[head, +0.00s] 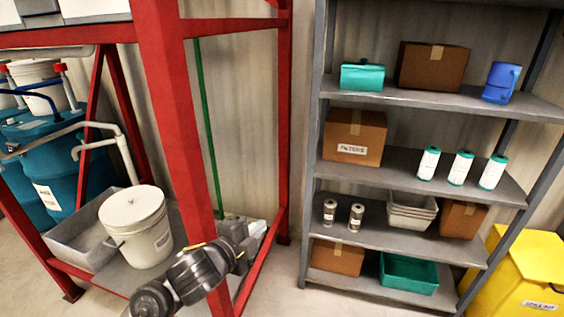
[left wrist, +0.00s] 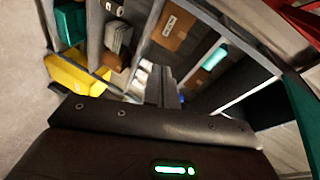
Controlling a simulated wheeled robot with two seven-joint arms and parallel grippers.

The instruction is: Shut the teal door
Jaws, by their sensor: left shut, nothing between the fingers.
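No teal door can be made out in the head view. In the left wrist view a flat teal panel (left wrist: 301,118) is cut off by the right edge; I cannot tell whether it is the door. My left gripper (head: 240,256) is in the lower middle of the head view, in front of the red frame post. It is shut and empty. Its narrow fingers also show in the left wrist view (left wrist: 163,92), apart from the teal panel. My right gripper is in neither view.
A red steel frame (head: 170,100) stands at the left, with a white bucket (head: 137,225) and a blue drum (head: 60,160). A grey shelf rack (head: 430,98) with boxes and canisters stands at the right, beside a yellow bin (head: 520,280). Some bare floor shows between them.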

